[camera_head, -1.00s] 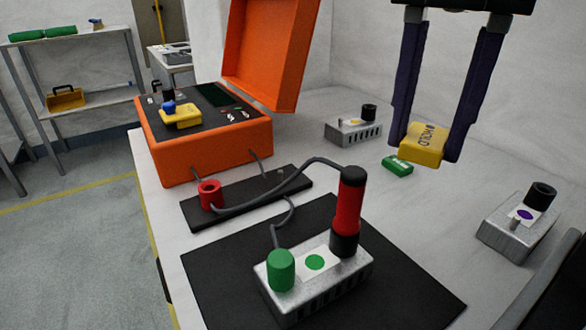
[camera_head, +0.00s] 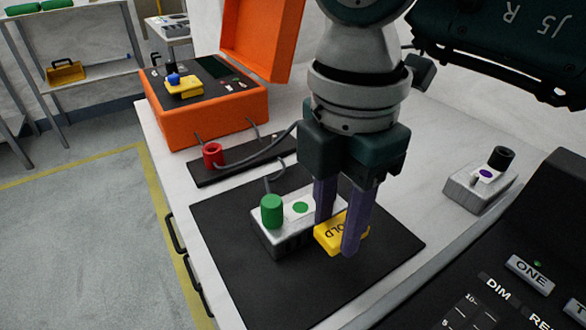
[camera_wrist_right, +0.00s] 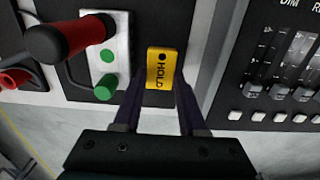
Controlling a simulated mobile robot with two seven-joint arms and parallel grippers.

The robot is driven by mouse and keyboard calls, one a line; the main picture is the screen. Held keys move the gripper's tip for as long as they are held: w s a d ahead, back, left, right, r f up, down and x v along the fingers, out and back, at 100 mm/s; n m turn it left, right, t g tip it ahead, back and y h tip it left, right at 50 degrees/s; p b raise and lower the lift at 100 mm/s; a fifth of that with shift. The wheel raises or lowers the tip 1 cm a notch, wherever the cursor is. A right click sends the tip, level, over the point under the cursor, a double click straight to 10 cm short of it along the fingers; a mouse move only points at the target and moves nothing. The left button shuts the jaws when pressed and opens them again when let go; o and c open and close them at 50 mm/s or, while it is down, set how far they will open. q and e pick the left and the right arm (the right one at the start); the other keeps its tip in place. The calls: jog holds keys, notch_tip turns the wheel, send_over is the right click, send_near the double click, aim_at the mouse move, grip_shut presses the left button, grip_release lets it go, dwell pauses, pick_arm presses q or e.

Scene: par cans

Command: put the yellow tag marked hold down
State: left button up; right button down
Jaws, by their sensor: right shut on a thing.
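The yellow tag marked HOLD (camera_head: 331,236) is between the purple fingers of my right gripper (camera_head: 339,222), over the black mat (camera_head: 240,282). The gripper is shut on it. In the right wrist view, the tag (camera_wrist_right: 161,69) lies between the fingertips (camera_wrist_right: 160,88), its lettering showing. It is just right of the grey metal box with the green dot (camera_head: 268,237); I cannot tell whether it touches the mat. My left gripper is not in view.
The box carries a green cap (camera_head: 272,211) and a red-and-black handle (camera_wrist_right: 70,40). A second metal box with a purple dot (camera_head: 466,194) stands at right. A dark control panel (camera_head: 510,270) fills the near right. An orange case (camera_head: 210,122) stands open behind.

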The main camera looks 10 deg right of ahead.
aim_at(330, 269)
notch_tip(330, 269, down, 6)
jog(key=shift+r+b, duration=0.1)
jog(key=shift+b, duration=0.5)
jog(key=shift+f, duration=0.2)
jog(key=shift+c, duration=2.3)
grip_release()
jog(key=shift+r, duration=0.2)
notch_tip(330, 269, up, 11)
jog(key=shift+f+p, duration=0.1)
jog(key=shift+p, duration=0.95)
jog(key=shift+r, duration=0.6)
